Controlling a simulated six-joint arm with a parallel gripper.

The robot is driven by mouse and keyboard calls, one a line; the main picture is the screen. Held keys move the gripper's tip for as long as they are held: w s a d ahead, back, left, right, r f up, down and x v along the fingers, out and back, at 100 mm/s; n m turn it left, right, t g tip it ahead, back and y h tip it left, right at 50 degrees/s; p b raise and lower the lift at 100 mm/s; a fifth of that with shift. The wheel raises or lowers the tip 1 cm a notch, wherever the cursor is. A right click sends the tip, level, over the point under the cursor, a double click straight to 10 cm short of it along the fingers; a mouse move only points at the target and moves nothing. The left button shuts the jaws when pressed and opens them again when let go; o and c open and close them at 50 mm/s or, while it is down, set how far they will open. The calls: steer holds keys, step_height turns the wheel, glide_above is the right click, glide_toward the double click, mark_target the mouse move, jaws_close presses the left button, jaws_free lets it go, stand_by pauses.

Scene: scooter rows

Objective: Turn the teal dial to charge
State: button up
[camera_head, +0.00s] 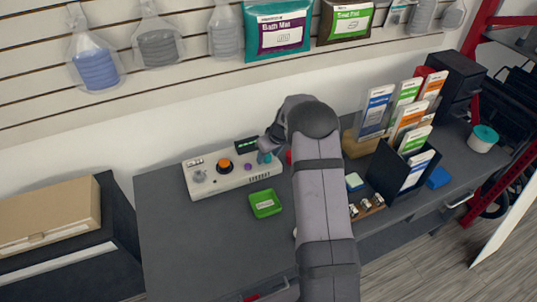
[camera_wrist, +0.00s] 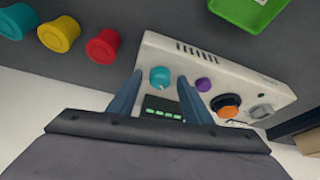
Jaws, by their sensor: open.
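The teal dial (camera_wrist: 160,77) is a round knob on a pale control panel (camera_wrist: 222,72). In the wrist view it appears between the two fingertips of my gripper (camera_wrist: 161,84), which is open with one finger on each side. I cannot tell whether the fingers touch the dial. In the head view the dial (camera_head: 264,158) shows partly beside my gripper (camera_head: 268,148), at the panel's right end. A dark display with green bars (camera_wrist: 163,113) sits by the dial. Any charge marking around the dial is too small to read.
The panel also has a purple button (camera_wrist: 204,84), an orange knob (camera_wrist: 226,105) and a grey knob (camera_wrist: 261,112). A green tray (camera_head: 265,203) lies in front. Red, yellow and teal caps show in the wrist view. Card racks stand at the right. The bench's front left is clear.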

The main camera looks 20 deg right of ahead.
steer(key=c, duration=1.1)
steer(key=shift+o, duration=0.2)
